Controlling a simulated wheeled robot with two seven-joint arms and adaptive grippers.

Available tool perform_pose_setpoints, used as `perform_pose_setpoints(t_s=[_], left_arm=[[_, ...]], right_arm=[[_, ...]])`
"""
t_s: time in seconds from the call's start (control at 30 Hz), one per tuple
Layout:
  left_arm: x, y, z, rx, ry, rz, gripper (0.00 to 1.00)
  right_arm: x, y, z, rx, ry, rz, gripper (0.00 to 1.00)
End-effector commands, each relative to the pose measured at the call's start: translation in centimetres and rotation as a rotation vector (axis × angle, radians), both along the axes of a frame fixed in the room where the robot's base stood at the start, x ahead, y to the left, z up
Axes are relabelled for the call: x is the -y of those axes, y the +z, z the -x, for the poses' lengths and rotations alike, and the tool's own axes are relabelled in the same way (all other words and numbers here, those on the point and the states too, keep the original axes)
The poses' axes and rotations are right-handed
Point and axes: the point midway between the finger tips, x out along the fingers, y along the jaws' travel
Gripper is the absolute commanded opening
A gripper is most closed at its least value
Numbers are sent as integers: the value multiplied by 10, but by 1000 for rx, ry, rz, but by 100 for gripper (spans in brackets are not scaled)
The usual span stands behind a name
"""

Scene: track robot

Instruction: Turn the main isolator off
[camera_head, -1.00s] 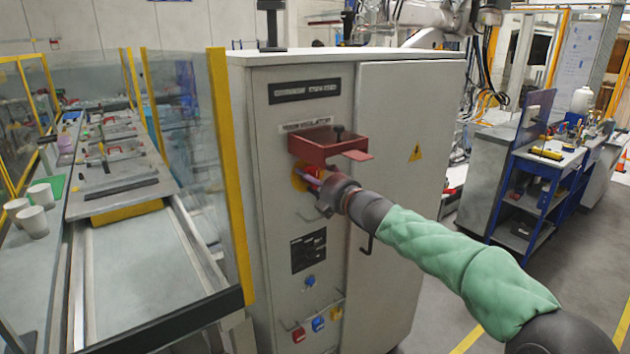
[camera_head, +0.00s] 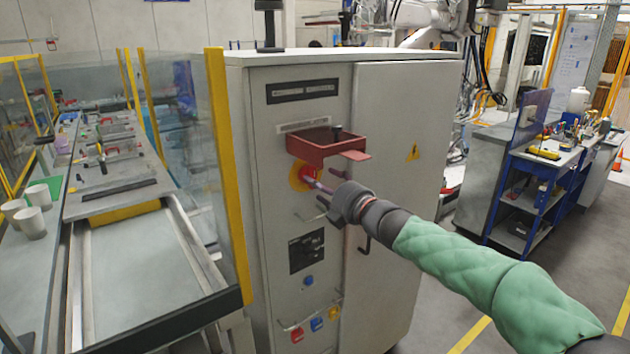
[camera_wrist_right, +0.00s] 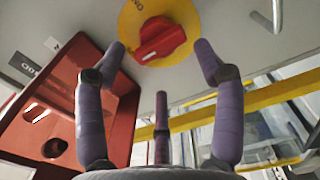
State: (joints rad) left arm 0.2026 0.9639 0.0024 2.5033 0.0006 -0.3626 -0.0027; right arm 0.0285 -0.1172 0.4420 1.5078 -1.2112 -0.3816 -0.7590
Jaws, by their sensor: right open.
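The main isolator is a red rotary knob (camera_head: 308,175) on a yellow disc (camera_head: 296,178), on the grey cabinet's front. In the right wrist view the red knob (camera_wrist_right: 160,40) lies nearly level across the yellow disc (camera_wrist_right: 185,12), with a small pale mark at its lower edge. Part of a printed word shows at the top of the disc. My right gripper (camera_head: 324,187) is open and empty in front of the knob. In the wrist view its purple fingers (camera_wrist_right: 160,62) are spread either side of the knob, apparently not touching it. My left gripper is out of view.
A red open-topped box (camera_head: 322,148) sticks out just above the knob. The grey cabinet (camera_head: 400,220) has a door handle, and small coloured fittings (camera_head: 317,323) lower down. A glass guard with a yellow post (camera_head: 228,170) stands left. A blue workbench (camera_head: 525,195) stands right.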

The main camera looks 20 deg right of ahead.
Motion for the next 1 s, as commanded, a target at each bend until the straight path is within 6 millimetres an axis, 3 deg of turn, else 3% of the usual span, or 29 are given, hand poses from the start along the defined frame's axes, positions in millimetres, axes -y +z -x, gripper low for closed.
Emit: perform_pose_setpoints(t_s=[0.2,0.4,1.0], left_arm=[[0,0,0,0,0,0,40],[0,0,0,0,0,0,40],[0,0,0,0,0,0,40]], right_arm=[[15,1,38,2,-2,0,69],[23,1,61,2,-1,-1,69],[25,1,69,2,0,-1,69]])
